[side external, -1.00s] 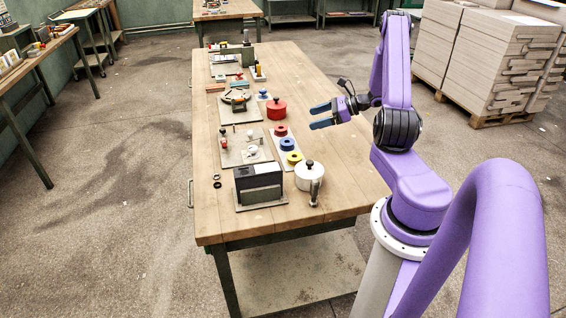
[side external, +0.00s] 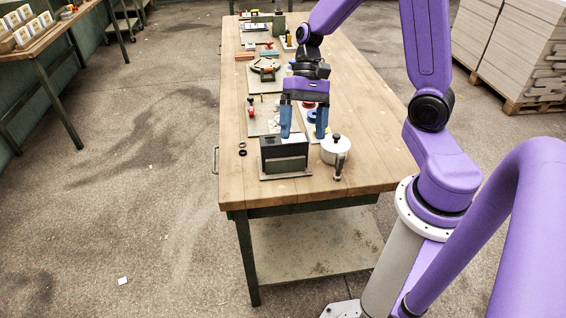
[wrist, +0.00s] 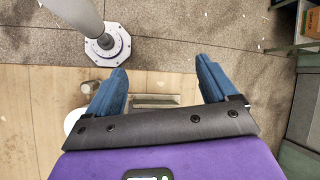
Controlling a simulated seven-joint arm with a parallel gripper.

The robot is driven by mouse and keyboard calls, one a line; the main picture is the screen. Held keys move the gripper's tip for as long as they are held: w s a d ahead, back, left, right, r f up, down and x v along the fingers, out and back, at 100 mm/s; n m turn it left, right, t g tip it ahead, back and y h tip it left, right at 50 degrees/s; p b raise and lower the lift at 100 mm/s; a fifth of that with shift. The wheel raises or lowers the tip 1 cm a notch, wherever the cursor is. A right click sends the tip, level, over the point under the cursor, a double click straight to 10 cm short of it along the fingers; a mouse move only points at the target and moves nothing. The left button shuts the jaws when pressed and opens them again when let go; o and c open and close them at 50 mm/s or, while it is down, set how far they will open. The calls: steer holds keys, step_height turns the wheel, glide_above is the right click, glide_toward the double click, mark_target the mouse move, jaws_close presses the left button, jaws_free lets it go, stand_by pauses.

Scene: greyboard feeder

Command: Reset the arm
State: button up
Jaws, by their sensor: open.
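My gripper (side external: 304,132) has two blue fingers spread apart with nothing between them. In the side view it points down over the near part of the workbench (side external: 370,170), overlapping the black box (side external: 284,155) and the parts behind it. Its exact height above them is hard to tell. The wrist view shows both fingers of my gripper (wrist: 160,75) wide apart, with a grey bar-shaped edge (wrist: 155,101) below, between them. My purple arm reaches in from the right, bent over the bench.
A white lidded pot (side external: 335,150) stands right of the box. Two small black rings (side external: 242,149) lie to its left. Boards with coloured parts and a round fixture (side external: 265,68) line the bench behind. Stacked greyboard (side external: 530,60) stands at the right back. The bench's right side is mostly clear.

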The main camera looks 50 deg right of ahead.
steer(key=s+a+r+n+t+h, duration=0.1)
steer(key=s+a+r+n+h, duration=0.1)
steer(key=s+n, duration=0.5)
steer(key=s+a+r+n+t+h, duration=0.2)
steer(key=s+n+h, duration=0.1)
steer(key=s+n, duration=0.5)
steer(key=n, duration=0.3)
steer(key=shift+a+t, duration=0.15)
steer(key=shift+t, duration=0.15)
